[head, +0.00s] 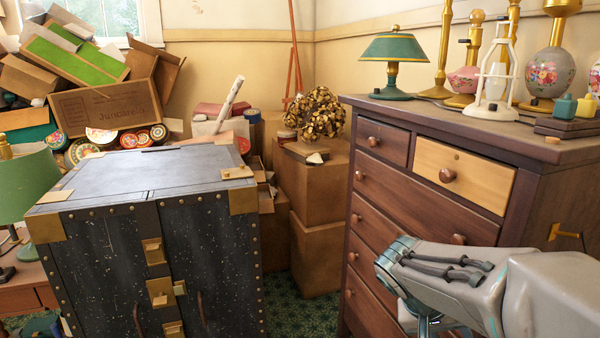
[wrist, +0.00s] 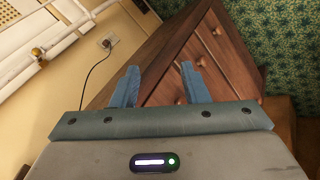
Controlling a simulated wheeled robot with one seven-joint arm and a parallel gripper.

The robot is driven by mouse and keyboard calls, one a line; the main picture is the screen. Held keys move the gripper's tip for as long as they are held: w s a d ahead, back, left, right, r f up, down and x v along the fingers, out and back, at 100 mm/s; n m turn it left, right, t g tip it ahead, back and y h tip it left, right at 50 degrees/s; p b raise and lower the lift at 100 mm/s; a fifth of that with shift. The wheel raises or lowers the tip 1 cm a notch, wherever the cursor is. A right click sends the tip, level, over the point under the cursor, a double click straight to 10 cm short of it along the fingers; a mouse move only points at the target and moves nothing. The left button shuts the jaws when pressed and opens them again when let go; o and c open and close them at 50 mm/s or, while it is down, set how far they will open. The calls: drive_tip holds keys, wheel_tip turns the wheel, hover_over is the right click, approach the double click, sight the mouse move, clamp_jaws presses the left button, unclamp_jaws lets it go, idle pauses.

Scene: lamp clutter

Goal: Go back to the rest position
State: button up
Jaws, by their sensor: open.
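My gripper (wrist: 158,86) shows in the wrist view with its two blue fingers apart and nothing between them. Beyond the fingers is the wooden dresser (wrist: 205,70), seen tilted, with its drawer fronts and knobs. In the head view my arm reaches in from the lower right, in front of the dresser (head: 380,207). The fingertips are hidden or cannot be made out there. I cannot tell how far the fingers are from the dresser.
A dark trunk (head: 100,250) stands at left. Boxes (head: 320,185) are stacked between it and the dresser. Several lamps, including a green-shaded one (head: 392,48), crowd the dresser top. A strip of green patterned floor (head: 290,310) is clear. A cord (wrist: 95,70) hangs from a wall outlet.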

drive_tip(key=s+a+r+n+y+p, duration=0.1)
drive_tip(key=s+a+r+y+p, duration=0.2)
drive_tip(key=r+p, duration=0.5)
drive_tip(key=s+a+r+n+t+y+p, duration=0.1)
drive_tip(key=s+a+r+n+y+p, duration=0.1)
drive_tip(key=a+r+p, duration=0.6)
drive_tip(key=s+y+p, duration=0.1)
drive_tip(key=s, duration=0.1)
drive_tip(key=shift+s+a+r+t+y, duration=0.2)
drive_tip(key=shift+s+r+t+y, duration=0.05)
drive_tip(key=shift+s+t+y, duration=0.1)
drive_tip(key=shift+c, duration=0.5)
